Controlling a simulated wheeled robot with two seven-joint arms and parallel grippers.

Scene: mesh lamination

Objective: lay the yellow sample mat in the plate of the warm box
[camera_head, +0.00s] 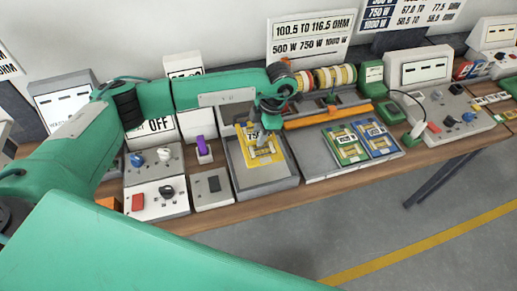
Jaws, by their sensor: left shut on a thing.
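The yellow sample mat (264,160), with a white label and printed pattern, is over the plate (245,178) of a grey, shallow, open-topped box near the middle of the bench. My left gripper (262,128) points down and is shut on the mat's far part. The mat looks tilted, with its near edge low over the plate. I cannot tell whether it touches the plate. The gripper's dark body hides part of the mat. My right gripper is out of view.
A green mat (346,146) and a blue mat (376,139) lie on a grey tray to the right. An orange bar (328,116) and striped rolls (325,78) stand behind. A purple-topped block (203,146) and control boxes (158,199) are to the left.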

